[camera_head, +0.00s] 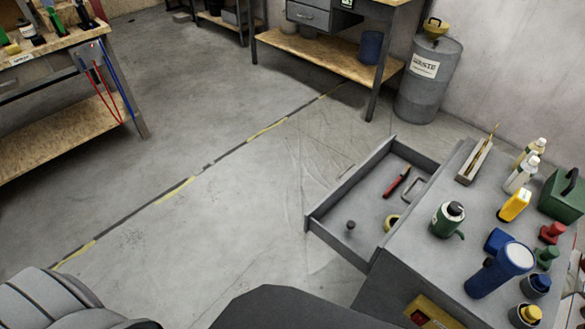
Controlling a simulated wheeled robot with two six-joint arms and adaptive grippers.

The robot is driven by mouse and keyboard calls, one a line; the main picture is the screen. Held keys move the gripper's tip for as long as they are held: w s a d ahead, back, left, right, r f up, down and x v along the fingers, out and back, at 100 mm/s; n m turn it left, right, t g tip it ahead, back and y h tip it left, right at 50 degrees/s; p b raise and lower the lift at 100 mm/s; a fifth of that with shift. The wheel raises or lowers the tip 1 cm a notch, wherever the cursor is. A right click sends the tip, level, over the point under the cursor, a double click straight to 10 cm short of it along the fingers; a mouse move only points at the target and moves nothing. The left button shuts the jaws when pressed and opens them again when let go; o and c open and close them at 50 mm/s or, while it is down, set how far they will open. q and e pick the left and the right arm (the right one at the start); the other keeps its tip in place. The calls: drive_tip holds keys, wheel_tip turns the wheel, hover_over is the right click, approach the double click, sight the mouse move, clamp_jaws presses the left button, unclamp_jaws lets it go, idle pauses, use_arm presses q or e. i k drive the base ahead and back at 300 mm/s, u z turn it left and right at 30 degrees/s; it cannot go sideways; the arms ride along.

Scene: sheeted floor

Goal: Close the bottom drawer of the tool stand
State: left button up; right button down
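The grey tool stand (470,215) is at the lower right, its top crowded with bottles and tools. One grey drawer (335,193) is pulled out to the left of the stand. I cannot tell from this angle whether it is the bottom drawer. The stand's lower part is mostly hidden. Neither of my grippers is in view.
On the stand are a blue flashlight (499,270), a green can (447,220) and a green box (564,194). A waste drum (428,80) and a workbench (325,55) stand behind. Another bench (55,130) is at left. The floor (215,215) left of the drawer is clear.

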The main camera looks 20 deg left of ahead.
sight(357, 197)
drive_tip(key=u, duration=1.7)
drive_tip(key=i, duration=1.9)
drive_tip(key=z, duration=3)
drive_tip(key=k, duration=0.5)
drive_tip(key=u, duration=0.9)
drive_tip(key=i, duration=0.85)
drive_tip(key=z, duration=1.7)
